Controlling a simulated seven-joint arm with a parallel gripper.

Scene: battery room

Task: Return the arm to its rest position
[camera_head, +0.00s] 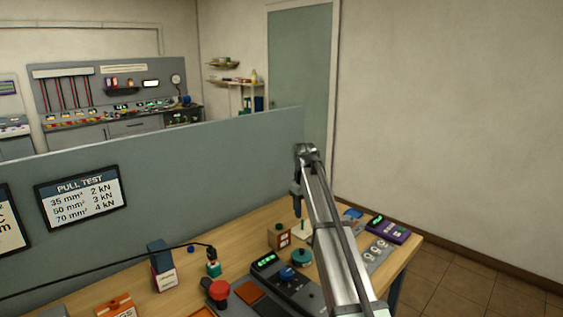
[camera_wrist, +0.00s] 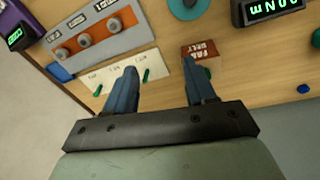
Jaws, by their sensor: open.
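My gripper (camera_head: 297,203) hangs downward at the end of my outstretched arm, over the back part of the wooden bench in the head view. In the wrist view its two blue fingers (camera_wrist: 160,72) are spread apart with nothing between them. Below them lies a white plate (camera_wrist: 112,84) with several green pins; it also shows in the head view (camera_head: 299,236). A brown box with a red lettered label (camera_wrist: 200,49) is close to one fingertip in the picture; I cannot tell the height gap.
A grey partition (camera_head: 200,160) runs behind the bench. Near my arm are a teal round object (camera_head: 302,258), a black device with green display (camera_head: 266,261), a purple device (camera_head: 388,229) and a grey knob panel (camera_wrist: 100,40). A red button (camera_head: 218,290) stands further left.

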